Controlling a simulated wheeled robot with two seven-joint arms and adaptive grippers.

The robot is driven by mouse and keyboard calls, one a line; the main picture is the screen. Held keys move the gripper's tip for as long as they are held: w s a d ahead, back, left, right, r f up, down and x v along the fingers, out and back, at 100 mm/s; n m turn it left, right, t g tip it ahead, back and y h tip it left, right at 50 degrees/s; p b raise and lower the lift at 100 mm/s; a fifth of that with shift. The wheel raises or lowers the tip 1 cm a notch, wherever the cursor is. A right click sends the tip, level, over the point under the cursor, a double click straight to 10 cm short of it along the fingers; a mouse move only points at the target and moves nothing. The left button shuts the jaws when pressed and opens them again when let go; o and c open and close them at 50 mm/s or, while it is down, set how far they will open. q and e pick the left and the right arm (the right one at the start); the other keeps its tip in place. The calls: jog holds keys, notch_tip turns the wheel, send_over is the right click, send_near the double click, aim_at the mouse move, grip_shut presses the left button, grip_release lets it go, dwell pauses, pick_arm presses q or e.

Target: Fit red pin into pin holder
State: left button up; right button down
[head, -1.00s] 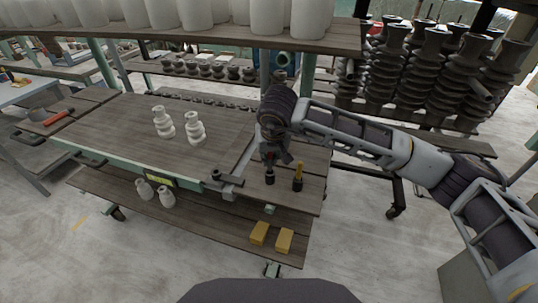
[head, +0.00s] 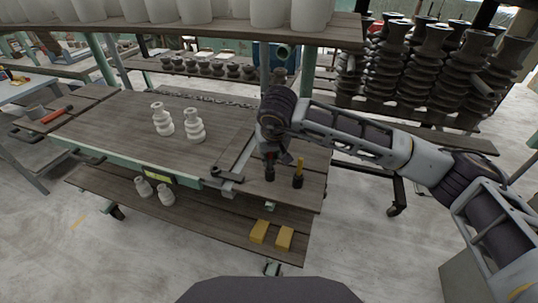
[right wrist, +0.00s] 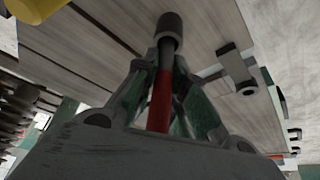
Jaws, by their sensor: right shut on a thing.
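My right gripper (head: 272,163) is over the right end of the workbench, pointing down. It is shut on the red pin (right wrist: 159,100), which lies between its fingers in the right wrist view. A dark shaft continues from the red part to the black pin holder (right wrist: 169,25). The holder (head: 270,176) stands on the bench right under the gripper in the head view. The pin lines up with the holder and seems to meet its mouth; how deep it sits I cannot tell. My left gripper is not in view.
A yellow pin (head: 299,166) stands upright in a black holder close to the right. A dark clamp-like fitting (head: 227,175) is on the bench to the left. Two white insulators (head: 194,126) stand farther left. Yellow blocks (head: 259,231) lie on the lower shelf.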

jog(key=shift+f+b, duration=0.55)
jog(key=shift+f, duration=0.1)
jog(key=c, duration=1.4)
grip_release()
jog(key=shift+v, duration=5.95)
